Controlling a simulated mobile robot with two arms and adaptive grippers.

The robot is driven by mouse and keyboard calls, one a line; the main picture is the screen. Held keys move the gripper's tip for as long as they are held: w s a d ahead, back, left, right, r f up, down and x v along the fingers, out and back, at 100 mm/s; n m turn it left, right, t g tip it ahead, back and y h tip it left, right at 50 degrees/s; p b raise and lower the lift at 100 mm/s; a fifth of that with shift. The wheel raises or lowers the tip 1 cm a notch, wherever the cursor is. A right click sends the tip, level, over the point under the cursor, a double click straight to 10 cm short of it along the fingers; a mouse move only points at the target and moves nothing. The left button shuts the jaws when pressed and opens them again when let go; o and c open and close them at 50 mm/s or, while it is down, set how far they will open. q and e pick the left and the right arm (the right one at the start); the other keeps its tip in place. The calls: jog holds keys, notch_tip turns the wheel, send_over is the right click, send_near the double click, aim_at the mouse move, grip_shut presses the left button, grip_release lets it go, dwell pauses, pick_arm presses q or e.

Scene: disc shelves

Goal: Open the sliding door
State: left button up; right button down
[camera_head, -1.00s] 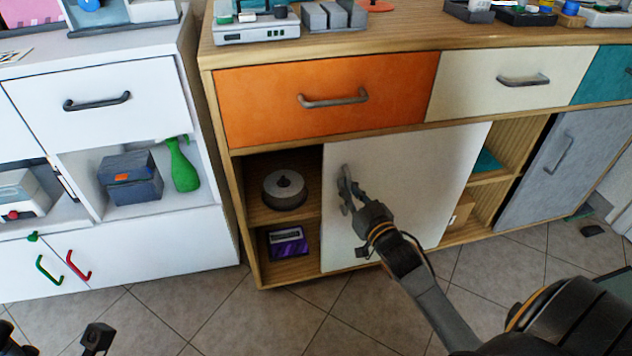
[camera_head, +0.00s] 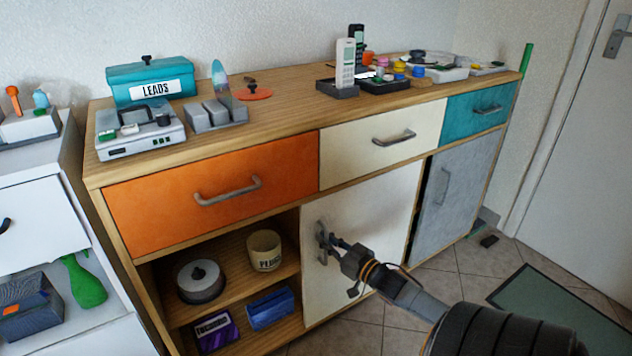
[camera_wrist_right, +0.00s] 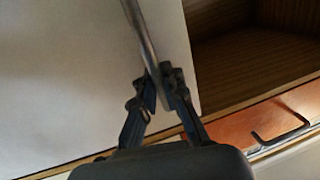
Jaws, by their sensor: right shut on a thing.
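The white sliding door (camera_head: 372,232) is in the middle of the wooden sideboard in the head view, beside the grey door. The compartment to its left stands open. My right gripper (camera_head: 326,243) is at the door's left edge, shut on its upright handle (camera_head: 321,236). In the right wrist view the fingers (camera_wrist_right: 160,88) close around the metal handle bar (camera_wrist_right: 142,40), with the pale door panel (camera_wrist_right: 60,80) behind it. The fingers partly hide the handle in the head view. My left gripper is not in view.
Above are orange (camera_head: 215,190), cream and teal drawers. The grey door (camera_head: 455,190) is at right, a mat (camera_head: 555,310) on the floor.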

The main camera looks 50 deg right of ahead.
jog(key=shift+s+f, duration=0.1)
jog(key=shift+f, duration=0.1)
jog(key=c, duration=1.7)
grip_release()
jog(key=shift+d+r, duration=0.1)
jog(key=s, duration=0.8)
jog(key=s+a, duration=0.1)
jog(key=s, duration=0.3)
